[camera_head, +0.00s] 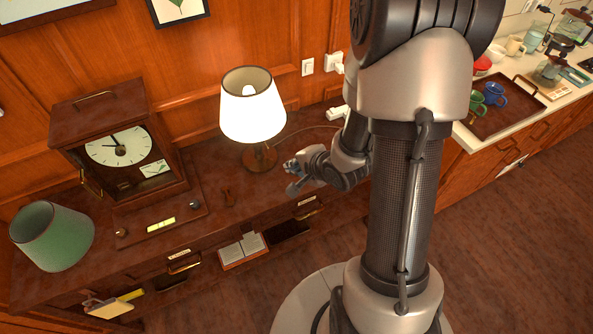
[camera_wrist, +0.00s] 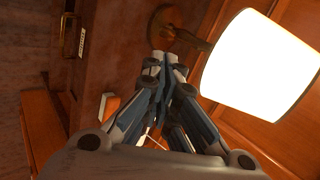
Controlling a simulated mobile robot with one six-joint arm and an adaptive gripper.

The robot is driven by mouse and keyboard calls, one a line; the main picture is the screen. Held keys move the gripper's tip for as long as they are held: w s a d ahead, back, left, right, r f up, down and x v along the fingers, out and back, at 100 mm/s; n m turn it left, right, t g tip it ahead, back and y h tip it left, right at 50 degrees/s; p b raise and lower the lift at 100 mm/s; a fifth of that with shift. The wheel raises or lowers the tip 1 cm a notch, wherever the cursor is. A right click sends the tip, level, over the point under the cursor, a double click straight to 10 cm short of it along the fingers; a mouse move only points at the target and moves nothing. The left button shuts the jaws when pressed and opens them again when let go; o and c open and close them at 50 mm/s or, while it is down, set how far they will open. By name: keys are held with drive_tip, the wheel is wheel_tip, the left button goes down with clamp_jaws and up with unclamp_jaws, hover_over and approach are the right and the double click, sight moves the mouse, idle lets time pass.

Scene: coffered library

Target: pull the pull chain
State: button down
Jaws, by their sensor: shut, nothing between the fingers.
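A table lamp with a glowing white shade (camera_head: 252,108) and a brown round base (camera_head: 260,159) stands on the wooden desk (camera_head: 220,168). In the wrist view its bright shade (camera_wrist: 258,68) is at the right and its base (camera_wrist: 164,24) is at the top. I cannot make out a pull chain in either view. My gripper (camera_head: 290,177) is just right of the lamp base, below the level of the shade. In the wrist view my gripper (camera_wrist: 168,58) has its fingertips together, with nothing between them, and they appear close to the lamp's stem.
A wooden clock (camera_head: 120,146) and a green shade-like vessel (camera_head: 52,236) stand on the left of the desk. A white wall switch (camera_head: 308,67) and plug (camera_head: 335,63) are behind the lamp. A counter with a tray of mugs (camera_head: 486,122) is at the right.

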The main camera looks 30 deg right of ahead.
drive_tip(key=b+x, duration=0.4)
drive_tip(key=x, duration=0.7)
drive_tip(key=shift+w, duration=0.65)
drive_tip(key=shift+a, duration=0.1)
